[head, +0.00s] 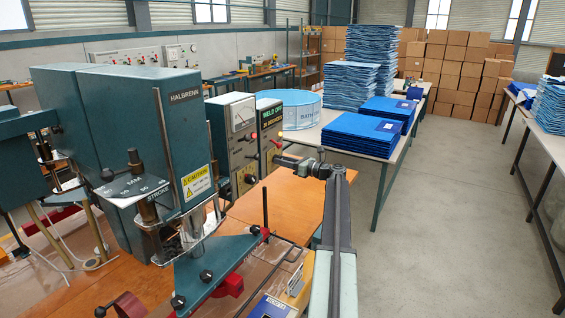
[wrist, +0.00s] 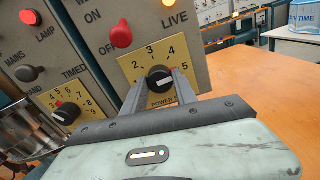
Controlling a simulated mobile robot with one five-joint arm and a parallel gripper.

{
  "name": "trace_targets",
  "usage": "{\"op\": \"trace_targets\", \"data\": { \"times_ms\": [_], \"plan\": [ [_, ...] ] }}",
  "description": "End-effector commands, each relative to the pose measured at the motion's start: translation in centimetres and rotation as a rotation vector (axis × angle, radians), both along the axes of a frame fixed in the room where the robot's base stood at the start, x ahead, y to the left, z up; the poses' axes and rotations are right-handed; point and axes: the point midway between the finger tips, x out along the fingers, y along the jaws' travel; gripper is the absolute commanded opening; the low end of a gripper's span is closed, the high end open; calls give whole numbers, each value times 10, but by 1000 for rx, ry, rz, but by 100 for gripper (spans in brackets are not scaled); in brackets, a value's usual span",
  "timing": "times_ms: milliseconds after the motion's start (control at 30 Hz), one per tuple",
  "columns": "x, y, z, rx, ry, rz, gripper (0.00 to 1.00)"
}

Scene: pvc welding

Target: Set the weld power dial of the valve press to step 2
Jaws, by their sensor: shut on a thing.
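The weld power dial (wrist: 161,79) is a black round knob with a white mark, on a yellow scale plate (wrist: 143,58) in the wrist view. The digits 2, 3, 4 and 5 and the word POWER show on the plate. The white mark lies across the knob's face; I cannot tell which step it points at. My gripper (wrist: 158,88) has one finger on each side of the knob and is shut on it. In the head view my gripper (head: 280,160) reaches the front of the grey-green control cabinet (head: 268,125), where the dial itself is hidden.
A red ON/OFF knob (wrist: 121,35) sits above the dial, and a TIMED dial (wrist: 66,112) is lower left. The press with a STROKE label (head: 160,140) stands at the left. Blue stacks (head: 362,132) lie on a table behind.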

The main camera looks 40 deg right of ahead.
Motion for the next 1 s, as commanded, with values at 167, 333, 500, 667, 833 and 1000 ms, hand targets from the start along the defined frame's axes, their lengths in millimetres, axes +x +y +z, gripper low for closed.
{"op": "trace_targets", "data": {
  "times_ms": [167, 333, 500, 667, 833, 1000],
  "plan": [
    [0, 0, 0, -109, -26, 1, 0],
    [0, 1, 0, -256, -62, 1, 0],
    [0, 1, 0, -413, -101, 1, 0],
    [0, 1, 0, -561, -138, 1, 0],
    [1, 1, 0, -718, -176, 1, 0],
    [1, 1, 0, -874, -215, 1, 0]
  ]
}}
